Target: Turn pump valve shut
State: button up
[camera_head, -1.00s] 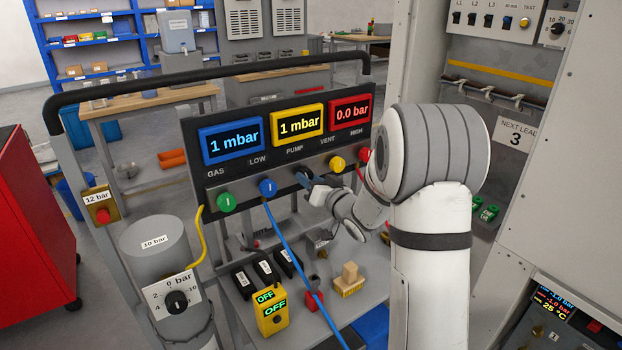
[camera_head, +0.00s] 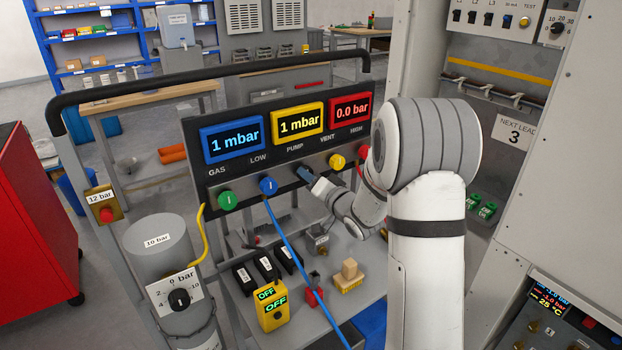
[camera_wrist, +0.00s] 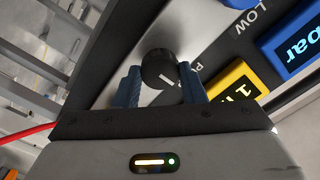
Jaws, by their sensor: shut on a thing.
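The pump valve is a black round knob (camera_wrist: 159,68) with a white mark, on the grey strip of the panel below the PUMP label. In the wrist view it sits between the two blue fingers of my gripper (camera_wrist: 163,85), which is shut on it. In the head view my gripper (camera_head: 306,174) reaches the panel from the right, and its fingers mostly hide the knob. The yellow display (camera_head: 297,121) above reads 1 mbar. The blue display (camera_head: 232,139) reads 1 mbar, and the red display (camera_head: 350,110) reads 0.0 bar.
A green knob (camera_head: 227,200) and a blue knob (camera_head: 268,185) lie left of my gripper, a yellow knob (camera_head: 337,161) right. A blue hose (camera_head: 294,256) hangs down from the blue knob.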

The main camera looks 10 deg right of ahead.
jog(key=o, duration=1)
jog(key=v, duration=0.7)
jog(key=shift+s, duration=0.4)
jog(key=shift+d, duration=0.15)
